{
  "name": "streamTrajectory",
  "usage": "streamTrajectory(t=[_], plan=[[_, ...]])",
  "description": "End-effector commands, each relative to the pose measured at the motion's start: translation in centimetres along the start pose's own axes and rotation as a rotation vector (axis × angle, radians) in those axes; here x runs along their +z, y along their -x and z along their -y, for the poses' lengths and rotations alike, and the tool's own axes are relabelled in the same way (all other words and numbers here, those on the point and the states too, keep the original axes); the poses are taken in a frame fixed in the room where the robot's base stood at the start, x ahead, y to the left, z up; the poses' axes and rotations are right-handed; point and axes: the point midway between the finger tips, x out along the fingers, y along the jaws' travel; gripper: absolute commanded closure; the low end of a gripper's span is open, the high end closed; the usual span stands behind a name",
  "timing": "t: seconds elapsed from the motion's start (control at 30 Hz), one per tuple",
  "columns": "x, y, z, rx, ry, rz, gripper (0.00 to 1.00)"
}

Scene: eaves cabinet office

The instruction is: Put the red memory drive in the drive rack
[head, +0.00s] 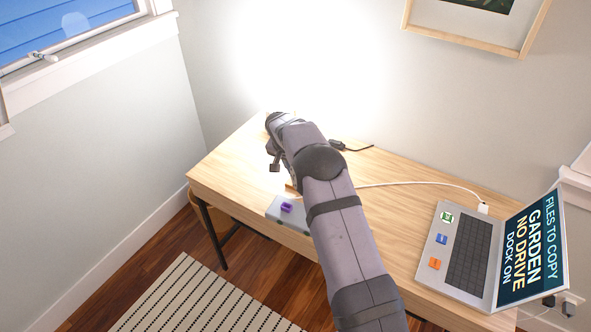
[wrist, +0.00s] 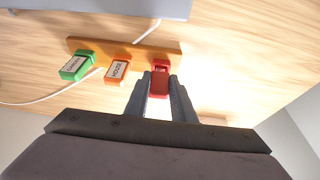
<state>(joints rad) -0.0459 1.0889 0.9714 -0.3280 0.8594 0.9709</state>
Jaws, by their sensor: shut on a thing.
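My gripper (wrist: 159,84) is shut on the red memory drive (wrist: 160,79) in the wrist view, with one finger on each side of it. The drive rack (wrist: 118,47) appears as a long wooden strip. The far end of the red drive overlaps the right part of this strip; I cannot tell whether it is seated or held above. A green drive (wrist: 75,66) and an orange drive (wrist: 117,70), both labelled, stand at the rack to the left of the red one. In the head view my gripper (head: 274,167) is partly visible, and my arm hides the red drive.
A grey box (head: 272,213) with a purple piece (head: 286,207) on it sits at the desk's front edge. A laptop (head: 478,250) stands at the right, its screen reading "GARDEN NO DRIVE DOCK ON". A white cable (head: 420,184) crosses the desk. A black connector (head: 338,145) lies behind my arm.

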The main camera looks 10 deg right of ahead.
Motion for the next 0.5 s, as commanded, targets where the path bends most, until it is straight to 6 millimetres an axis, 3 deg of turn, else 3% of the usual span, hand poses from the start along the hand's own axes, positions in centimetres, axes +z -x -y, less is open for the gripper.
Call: streamTrajectory(t=[0.5], plan=[[0.42,-1.19,0.01,0.000,0.000,0.000,1.00]])
